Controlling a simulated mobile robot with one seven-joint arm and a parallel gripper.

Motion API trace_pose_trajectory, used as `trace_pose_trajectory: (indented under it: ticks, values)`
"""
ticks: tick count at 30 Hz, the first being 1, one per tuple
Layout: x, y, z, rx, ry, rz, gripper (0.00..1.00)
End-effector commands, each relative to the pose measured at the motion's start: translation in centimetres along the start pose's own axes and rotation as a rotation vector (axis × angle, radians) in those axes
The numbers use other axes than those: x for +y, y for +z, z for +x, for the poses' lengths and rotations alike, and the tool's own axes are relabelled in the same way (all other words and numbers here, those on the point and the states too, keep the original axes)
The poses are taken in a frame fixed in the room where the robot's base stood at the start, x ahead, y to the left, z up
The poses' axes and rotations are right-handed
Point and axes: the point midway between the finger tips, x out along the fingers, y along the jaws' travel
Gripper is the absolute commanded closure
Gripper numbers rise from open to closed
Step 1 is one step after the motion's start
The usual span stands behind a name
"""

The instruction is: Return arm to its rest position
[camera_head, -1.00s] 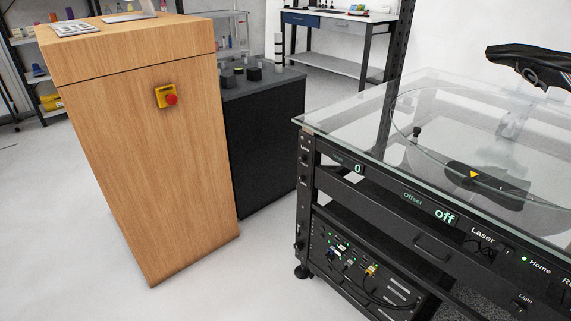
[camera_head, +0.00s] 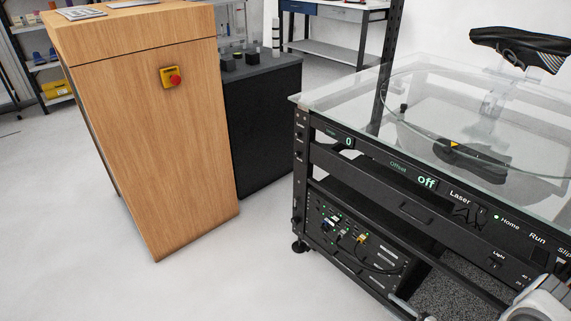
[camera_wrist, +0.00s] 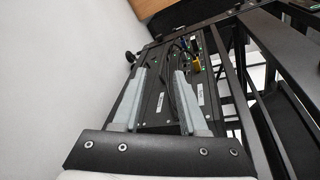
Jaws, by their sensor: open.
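My gripper (camera_wrist: 160,78) shows in the wrist view with its two pale grey fingers apart and nothing between them. Beyond the fingers is the lower electronics panel (camera_wrist: 150,100) of the turntable cart, with cables. In the head view, a pale part of my arm (camera_head: 541,300) shows at the bottom right corner, in front of the cart; most of the arm is out of frame. The glass-topped turntable cart (camera_head: 345,88) stands at the right, with a dark shoe (camera_head: 518,47) above its glass. The front displays read "0" and "off".
A wooden cabinet (camera_head: 160,140) with a red emergency button (camera_head: 175,78) stands at the left. A dark cabinet (camera_head: 270,125) with small blocks on top is behind it. The floor (camera_head: 235,270) between the wooden cabinet and the cart is clear. A workbench stands at the back.

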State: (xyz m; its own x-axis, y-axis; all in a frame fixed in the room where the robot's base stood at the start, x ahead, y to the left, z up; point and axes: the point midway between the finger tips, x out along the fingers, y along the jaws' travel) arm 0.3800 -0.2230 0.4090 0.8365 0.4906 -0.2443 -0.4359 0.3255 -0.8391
Motion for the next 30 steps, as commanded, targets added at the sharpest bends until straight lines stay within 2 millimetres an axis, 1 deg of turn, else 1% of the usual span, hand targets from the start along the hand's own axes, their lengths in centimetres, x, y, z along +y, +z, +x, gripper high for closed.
trace_pose_trajectory:
  ticks: [1,5,6,11,12,15,17,21,26,27,30]
  values:
    - [-1.9,0.5,0.3,-0.032,0.032,-0.029,0.58]
    - [-6.1,2.5,1.0,-0.118,0.122,-0.090,0.58]
    - [-7.4,3.3,1.2,-0.144,0.154,-0.110,0.58]
    - [-12.2,6.8,1.9,-0.237,0.279,-0.192,0.58]
    - [-13.3,7.7,2.1,-0.257,0.311,-0.215,0.58]
    - [-15.9,10.3,2.4,-0.304,0.391,-0.270,0.58]
    - [-17.3,11.9,2.5,-0.330,0.440,-0.305,0.58]
    - [-20.4,15.8,2.6,-0.376,0.550,-0.391,0.58]
    - [-23.3,20.4,2.3,-0.412,0.672,-0.498,0.58]
    - [-23.9,21.6,2.2,-0.418,0.701,-0.525,0.58]
    - [-25.3,24.5,1.7,-0.428,0.771,-0.597,0.58]
